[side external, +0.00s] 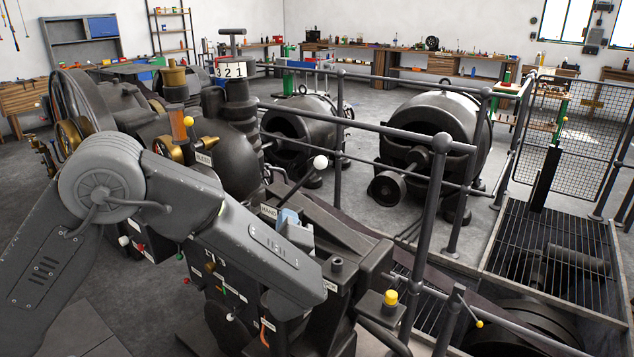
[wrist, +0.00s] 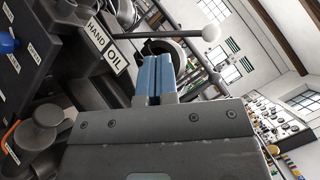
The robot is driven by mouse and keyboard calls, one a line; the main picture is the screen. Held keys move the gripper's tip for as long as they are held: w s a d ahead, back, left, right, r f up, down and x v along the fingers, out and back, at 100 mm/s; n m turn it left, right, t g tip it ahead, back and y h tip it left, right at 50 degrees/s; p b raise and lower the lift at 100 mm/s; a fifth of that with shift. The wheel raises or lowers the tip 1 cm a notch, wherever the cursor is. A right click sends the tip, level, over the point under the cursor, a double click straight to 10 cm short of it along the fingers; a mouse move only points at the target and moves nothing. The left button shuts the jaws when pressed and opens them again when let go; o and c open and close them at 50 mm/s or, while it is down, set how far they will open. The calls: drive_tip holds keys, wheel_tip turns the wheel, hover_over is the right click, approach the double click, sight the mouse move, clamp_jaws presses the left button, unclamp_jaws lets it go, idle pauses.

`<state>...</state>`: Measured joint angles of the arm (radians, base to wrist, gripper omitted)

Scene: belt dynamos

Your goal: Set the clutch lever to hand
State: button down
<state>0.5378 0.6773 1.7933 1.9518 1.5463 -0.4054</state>
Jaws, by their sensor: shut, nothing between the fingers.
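A lever with a white ball knob (side external: 320,162) rises at a tilt from the dark machine block in the side external view, leaning right. In the wrist view the white ball (wrist: 211,32) and its thin rod stand beyond my fingertips, the rod running left toward a plate marked HAND and OIL (wrist: 105,45). The HAND plate (side external: 268,211) also shows in the side external view. My gripper (side external: 290,216) has blue fingers and is shut and empty, just below the lever. In the wrist view my gripper (wrist: 154,62) appears close to the rod; contact cannot be told. The lever's foot is hidden.
A grey railing (side external: 425,240) runs close to the right of the block. A yellow button (side external: 391,298) stands on a box in front. A dark domed machine (side external: 205,150) stands behind left. A blue knob (wrist: 8,43) shows at the wrist view's left edge.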

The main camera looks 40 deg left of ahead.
drive_tip(key=w+d+f+m+t+h, duration=0.2)
drive_tip(key=d+m+t+h, duration=0.1)
drive_tip(key=d, duration=0.3)
drive_tip(key=shift+w+f+m+t, duration=0.15)
drive_tip(key=shift+f+m+t, duration=0.15)
drive_tip(key=shift+t, duration=0.4)
drive_tip(key=s+a+r+x, duration=0.1)
drive_tip(key=x, duration=1.2)
drive_tip(key=shift+s+a+r, duration=0.2)
drive_tip(key=shift+s+a, duration=0.1)
drive_tip(key=shift+a, duration=0.1)
drive_tip(key=shift+r, duration=0.1)
